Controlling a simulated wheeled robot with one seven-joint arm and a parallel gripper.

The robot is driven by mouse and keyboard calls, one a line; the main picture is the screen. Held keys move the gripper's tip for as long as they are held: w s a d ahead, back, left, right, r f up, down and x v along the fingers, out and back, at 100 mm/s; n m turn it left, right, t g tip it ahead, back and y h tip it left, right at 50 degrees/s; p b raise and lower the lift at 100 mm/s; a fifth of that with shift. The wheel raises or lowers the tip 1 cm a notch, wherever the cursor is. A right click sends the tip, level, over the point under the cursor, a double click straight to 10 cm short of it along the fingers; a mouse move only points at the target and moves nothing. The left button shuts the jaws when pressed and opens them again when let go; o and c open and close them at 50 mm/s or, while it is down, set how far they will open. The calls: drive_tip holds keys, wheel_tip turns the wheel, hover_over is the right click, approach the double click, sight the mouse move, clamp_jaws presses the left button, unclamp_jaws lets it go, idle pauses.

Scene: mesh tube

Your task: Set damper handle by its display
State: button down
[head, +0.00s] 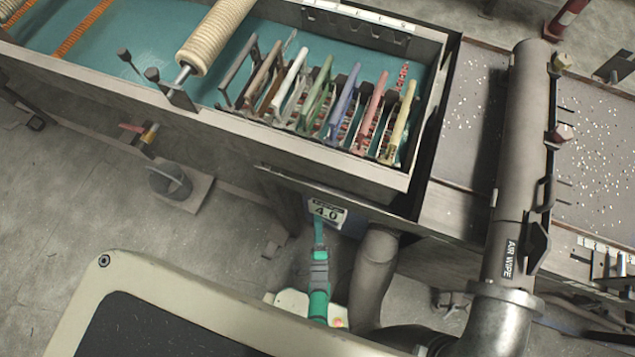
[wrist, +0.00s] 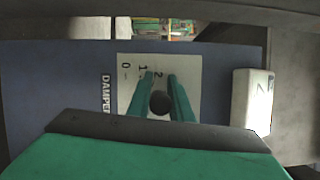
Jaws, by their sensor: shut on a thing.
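The damper handle (wrist: 160,103) is a dark round knob in the wrist view, between the two green fingers of my gripper (wrist: 160,80). My gripper is shut on it. Behind it is a pale scale plate (wrist: 127,72) marked 0, 1 and 2, with the word DAMPER on the blue panel (wrist: 60,90) beside it. The handle itself is hidden there.
A water trough (head: 215,110) with several coloured handles runs above the display. A fat grey hose (head: 373,275) hangs right of my arm. A pipe labelled AIR WIPE (head: 520,160) stands farther right. A white box (wrist: 252,100) sits right of the scale in the wrist view.

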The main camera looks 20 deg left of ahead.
drive_tip(key=c, duration=1.6)
unclamp_jaws()
drive_tip(key=v, duration=1.1)
idle(0.3)
